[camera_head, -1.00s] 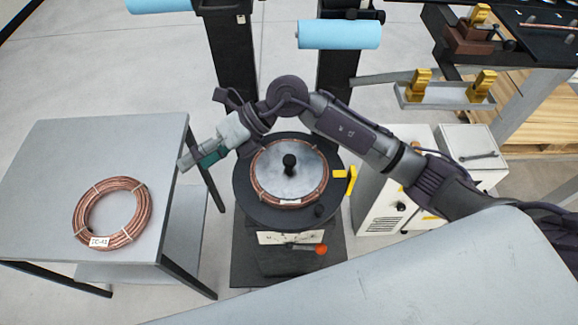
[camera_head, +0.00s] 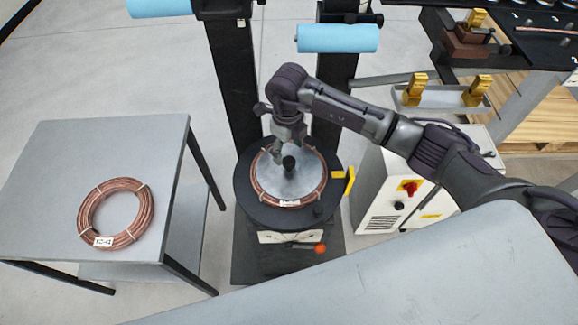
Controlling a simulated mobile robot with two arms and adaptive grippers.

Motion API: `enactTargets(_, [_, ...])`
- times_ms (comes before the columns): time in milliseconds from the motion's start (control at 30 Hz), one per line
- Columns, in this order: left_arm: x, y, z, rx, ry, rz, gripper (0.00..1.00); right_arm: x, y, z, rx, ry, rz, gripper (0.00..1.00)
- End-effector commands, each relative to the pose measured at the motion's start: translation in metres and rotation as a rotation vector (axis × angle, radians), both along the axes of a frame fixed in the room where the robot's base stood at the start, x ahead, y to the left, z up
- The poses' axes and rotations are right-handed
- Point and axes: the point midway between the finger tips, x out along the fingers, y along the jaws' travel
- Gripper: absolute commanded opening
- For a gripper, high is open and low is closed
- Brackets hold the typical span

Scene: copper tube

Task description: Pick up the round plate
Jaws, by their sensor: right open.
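The round plate (camera_head: 300,182) is a grey metal disc with a black knob (camera_head: 289,163) at its middle. It lies on a copper coil (camera_head: 262,191) on the round black turntable (camera_head: 245,200). My right gripper (camera_head: 283,155) points down over the plate at the knob, with its fingers open. The fingers partly hide the far side of the plate. I cannot tell whether they touch the knob. My left gripper is not in view.
A grey table (camera_head: 60,170) at the left holds another copper coil (camera_head: 92,222) with a label. A yellow clamp handle (camera_head: 349,180) stands at the turntable's right edge. A white control box (camera_head: 395,205) is to the right. Black posts (camera_head: 232,85) rise behind.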

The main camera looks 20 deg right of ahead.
Motion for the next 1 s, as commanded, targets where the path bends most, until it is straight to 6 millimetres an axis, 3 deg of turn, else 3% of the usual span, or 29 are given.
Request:
enactTargets(167, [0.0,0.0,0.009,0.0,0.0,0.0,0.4,-0.002,0.0,-0.011,0.001,0.003,-0.001,0.68])
enactTargets(300, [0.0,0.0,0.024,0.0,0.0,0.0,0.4,-0.005,-0.002,-0.031,0.001,0.006,-0.002,0.68])
enactTargets(433, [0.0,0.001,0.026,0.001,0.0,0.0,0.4,-0.003,-0.001,-0.05,0.002,0.002,-0.001,0.68])
enactTargets(733, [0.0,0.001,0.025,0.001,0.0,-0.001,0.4,-0.003,-0.002,-0.056,0.002,-0.002,0.001,0.68])
enactTargets(1000, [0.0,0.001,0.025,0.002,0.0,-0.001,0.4,-0.003,-0.002,-0.056,0.002,-0.001,0.001,0.24])
